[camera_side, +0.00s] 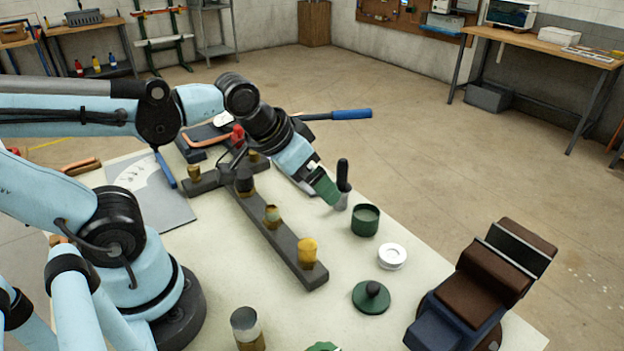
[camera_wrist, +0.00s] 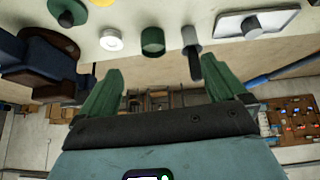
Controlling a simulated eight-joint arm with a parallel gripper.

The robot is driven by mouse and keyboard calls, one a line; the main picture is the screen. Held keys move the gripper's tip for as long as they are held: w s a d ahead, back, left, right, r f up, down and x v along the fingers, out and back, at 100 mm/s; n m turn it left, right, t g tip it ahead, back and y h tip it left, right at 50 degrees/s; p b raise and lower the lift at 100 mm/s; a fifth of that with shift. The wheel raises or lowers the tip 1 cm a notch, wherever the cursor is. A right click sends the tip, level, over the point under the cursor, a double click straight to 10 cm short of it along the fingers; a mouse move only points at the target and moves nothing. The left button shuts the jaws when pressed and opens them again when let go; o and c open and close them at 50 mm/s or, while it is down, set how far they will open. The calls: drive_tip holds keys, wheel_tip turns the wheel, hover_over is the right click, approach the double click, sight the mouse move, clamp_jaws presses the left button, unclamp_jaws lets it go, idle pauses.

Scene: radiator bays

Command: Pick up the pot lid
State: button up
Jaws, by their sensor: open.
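The pot lid is a green disc with a black knob (camera_side: 371,297), lying flat on the pale table in the side view. It also shows at the top left edge of the wrist view (camera_wrist: 67,12). A green open pot (camera_side: 366,220) stands behind it, with a white ring (camera_side: 392,256) between them. My gripper (camera_side: 328,190) has green fingers and is open above the table, behind and left of the pot. In the wrist view, my gripper (camera_wrist: 161,65) has its fingers spread with nothing between them. The gripper is well apart from the lid.
A black-handled tool (camera_side: 343,178) stands close to my gripper. A dark rail with several knobs (camera_side: 285,242) runs left of the lid. A brown and blue vise (camera_side: 480,283) stands right of it. A metal cylinder (camera_side: 246,328) is at the front. Clear table surrounds the lid.

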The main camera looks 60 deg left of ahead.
drive_tip(key=w+d+g, duration=0.2)
drive_tip(key=d+g, duration=0.2)
drive_tip(key=d, duration=0.4)
drive_tip(key=n+g, duration=0.2)
approach(375, 284)
drive_tip(key=shift+w+d+f, duration=0.1)
drive_tip(key=shift+f, duration=2.5)
drive_tip(key=shift+d+f, duration=0.1)
drive_tip(key=shift+f, duration=2.5)
drive_tip(key=c, duration=1.1)
